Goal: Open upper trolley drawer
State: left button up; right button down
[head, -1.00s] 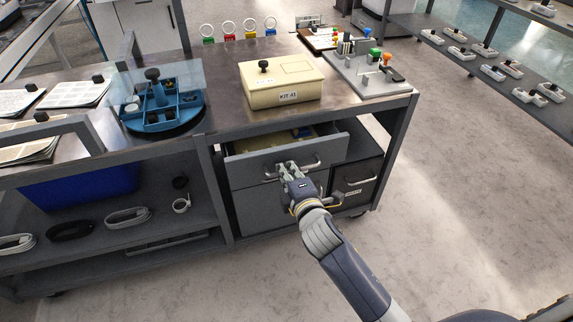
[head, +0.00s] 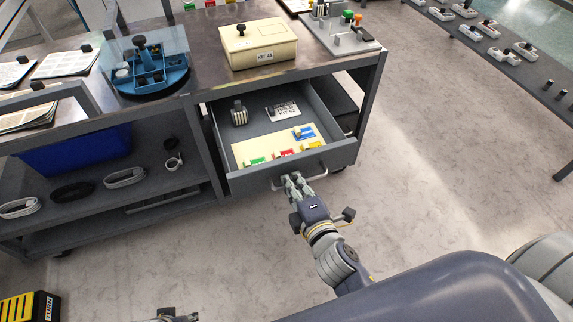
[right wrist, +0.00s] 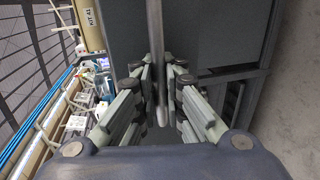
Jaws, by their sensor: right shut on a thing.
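The upper trolley drawer (head: 342,158) is pulled well out, with its inside showing. My right gripper (head: 292,180) is shut on the drawer handle (head: 317,177) at the middle of the drawer front. In the right wrist view the handle (right wrist: 156,50) runs as a bar between the two fingers of my right gripper (right wrist: 160,80). In the drawer lie a cream board with coloured pieces (head: 245,154), a kit label plate (head: 283,111) and a dark striped block (head: 239,115). A small part of what looks like my left gripper (head: 175,316) shows at the bottom edge.
A cream KIT 41 box (head: 258,45) and a blue divided tray (head: 150,72) stand on the trolley top (head: 205,60). A blue bin (head: 80,150) and cable coils (head: 124,178) sit on shelves at left. A yellow-black case (head: 28,307) is at lower left.

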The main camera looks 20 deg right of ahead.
jog(key=shift+f+v, duration=0.2)
jog(key=shift+v, duration=1.35)
jog(key=c, duration=2)
grip_release()
jog(key=shift+s, duration=0.1)
jog(key=v, duration=1.2)
jog(key=shift+f, duration=0.1)
